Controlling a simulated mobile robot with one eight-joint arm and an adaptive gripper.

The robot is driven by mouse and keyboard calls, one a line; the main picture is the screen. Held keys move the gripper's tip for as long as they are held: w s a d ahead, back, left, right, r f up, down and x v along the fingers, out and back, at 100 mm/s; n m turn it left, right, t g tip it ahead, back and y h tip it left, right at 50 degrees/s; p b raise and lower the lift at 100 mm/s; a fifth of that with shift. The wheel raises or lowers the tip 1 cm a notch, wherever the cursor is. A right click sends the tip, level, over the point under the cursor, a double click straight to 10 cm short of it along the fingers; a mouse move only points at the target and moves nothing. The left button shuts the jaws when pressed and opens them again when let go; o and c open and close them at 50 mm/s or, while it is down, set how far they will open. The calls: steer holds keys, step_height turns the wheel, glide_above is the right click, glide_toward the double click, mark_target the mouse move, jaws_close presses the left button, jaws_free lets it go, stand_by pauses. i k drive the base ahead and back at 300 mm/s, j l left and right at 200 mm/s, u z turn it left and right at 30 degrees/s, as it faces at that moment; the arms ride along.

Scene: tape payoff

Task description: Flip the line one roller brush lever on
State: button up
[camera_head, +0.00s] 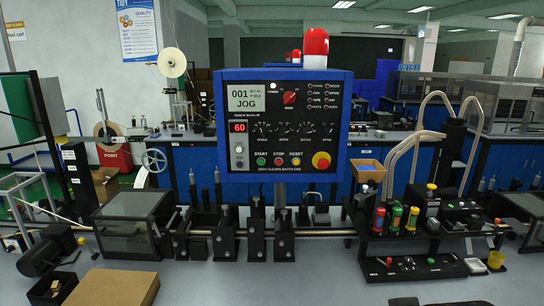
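I cannot pick out with certainty which part is the line one roller brush lever. Smaller switches or fittings sit on the block's front face, too small to read. A blue-framed control panel (282,105) stands in the middle, with a display reading "001 JOG", several knobs, start, stop and reset buttons and a red-on-yellow stop button (321,160). My gripper does not show.
A horizontal shaft with dark brackets (255,240) runs below the panel. A dark clear-sided box (130,222) stands at left, with a cardboard box (112,287) in front. Pale curved hoses (405,160) rise behind the right block. The grey bench front centre (270,285) is clear.

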mark_target(82, 240)
steer(key=u, duration=1.6)
steer(key=i+j, duration=0.25)
steer(key=i, duration=0.2)
steer(key=i+j, duration=0.25)
steer(key=i, duration=0.15)
steer(key=i+j, duration=0.2)
steer(key=i, duration=0.25)
steer(key=i+j, duration=0.25)
steer(key=i, duration=0.2)
steer(key=i+j, duration=0.25)
steer(key=i, duration=0.15)
